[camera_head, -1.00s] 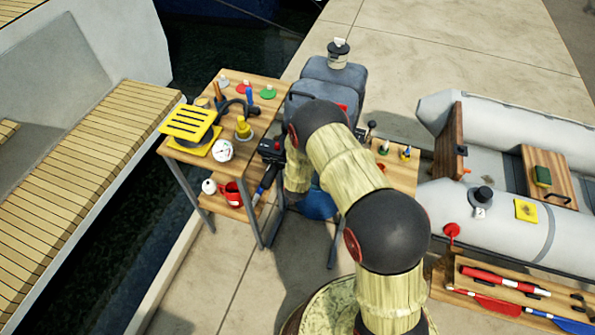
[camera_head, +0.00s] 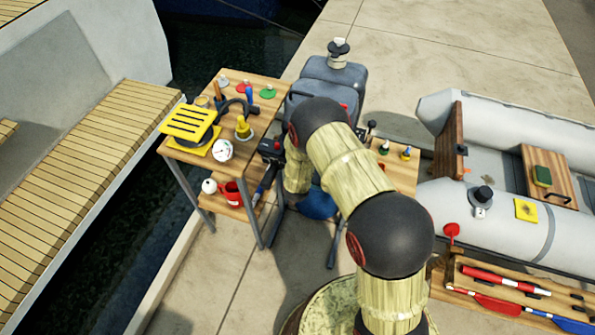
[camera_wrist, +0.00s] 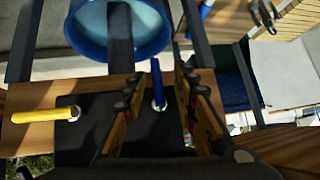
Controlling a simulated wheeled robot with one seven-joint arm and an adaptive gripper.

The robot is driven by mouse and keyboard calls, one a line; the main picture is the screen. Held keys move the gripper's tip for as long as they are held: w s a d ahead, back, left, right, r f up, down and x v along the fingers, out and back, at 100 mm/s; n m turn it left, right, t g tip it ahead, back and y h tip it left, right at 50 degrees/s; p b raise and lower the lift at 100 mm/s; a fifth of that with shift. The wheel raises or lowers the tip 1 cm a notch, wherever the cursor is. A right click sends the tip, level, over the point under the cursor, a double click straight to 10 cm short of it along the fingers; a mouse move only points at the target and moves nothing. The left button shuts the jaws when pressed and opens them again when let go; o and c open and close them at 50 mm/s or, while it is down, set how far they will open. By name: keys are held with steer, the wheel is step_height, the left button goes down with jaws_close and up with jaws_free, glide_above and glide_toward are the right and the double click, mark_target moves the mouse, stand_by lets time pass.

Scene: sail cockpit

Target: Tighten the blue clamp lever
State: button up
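In the wrist view, the blue clamp lever (camera_wrist: 157,83) is a slim blue handle rising from a round metallic pivot on a dark plate. My gripper (camera_wrist: 160,78) is open, with one finger on each side of the lever. A gap shows between the lever and the right finger; whether the left finger touches it I cannot tell. A yellow lever (camera_wrist: 45,115) lies to the left on its own pivot. In the head view, my arm covers the gripper and the blue lever.
A blue round tub (camera_wrist: 120,52) lies just beyond the fingers. In the head view, a wooden table (camera_head: 190,158) with a yellow grate (camera_head: 190,122) stands left of my arm. A grey outboard motor (camera_head: 333,75) stands behind it, and an inflatable boat (camera_head: 495,215) lies right.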

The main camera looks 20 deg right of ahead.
steer(key=v, duration=1)
steer(key=shift+r, duration=0.2)
steer(key=shift+s+a, duration=0.1)
steer(key=shift+s, duration=0.05)
